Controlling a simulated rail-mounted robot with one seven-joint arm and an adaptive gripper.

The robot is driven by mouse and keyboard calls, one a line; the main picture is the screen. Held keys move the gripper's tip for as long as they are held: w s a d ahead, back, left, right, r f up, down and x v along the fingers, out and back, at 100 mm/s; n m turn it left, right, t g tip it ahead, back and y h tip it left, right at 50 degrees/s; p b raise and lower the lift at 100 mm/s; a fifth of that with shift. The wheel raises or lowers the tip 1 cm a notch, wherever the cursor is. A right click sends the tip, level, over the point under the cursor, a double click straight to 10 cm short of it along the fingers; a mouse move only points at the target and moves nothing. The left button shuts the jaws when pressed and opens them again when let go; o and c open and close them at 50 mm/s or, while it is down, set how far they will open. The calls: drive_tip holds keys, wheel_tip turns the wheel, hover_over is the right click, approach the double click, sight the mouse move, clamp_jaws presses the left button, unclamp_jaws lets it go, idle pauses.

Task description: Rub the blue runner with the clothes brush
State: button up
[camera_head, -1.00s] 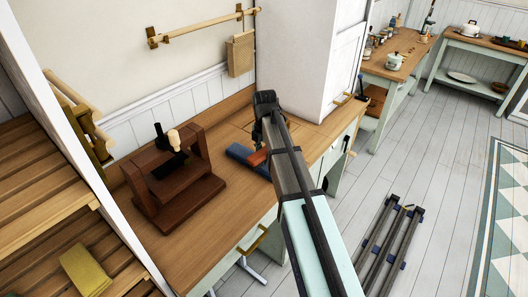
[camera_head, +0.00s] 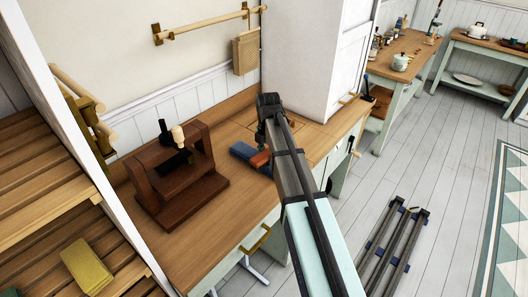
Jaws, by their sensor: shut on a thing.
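The blue runner (camera_head: 242,151) lies on the wooden counter, left of my arm and partly hidden by it. The clothes brush (camera_head: 260,158), an orange-brown block, is at the runner's right part and looks to be on or just over it; contact cannot be made out. My gripper (camera_head: 263,146) points down over the runner and is shut on the brush. My arm hides much of the gripper and the runner's right end.
A dark wooden stand (camera_head: 178,180) with brushes stands left on the counter (camera_head: 205,248). A white cabinet (camera_head: 305,60) rises behind my arm. Slatted shelves (camera_head: 45,210) with a yellow cloth (camera_head: 87,265) are at far left. Some bare counter shows between stand and runner.

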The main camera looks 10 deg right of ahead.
drive_tip(key=shift+s+d+r, duration=0.25)
drive_tip(key=shift+s, duration=0.05)
drive_tip(key=shift+r+p, duration=2.5)
drive_tip(key=shift+r, duration=1.35)
drive_tip(key=shift+f, duration=0.1)
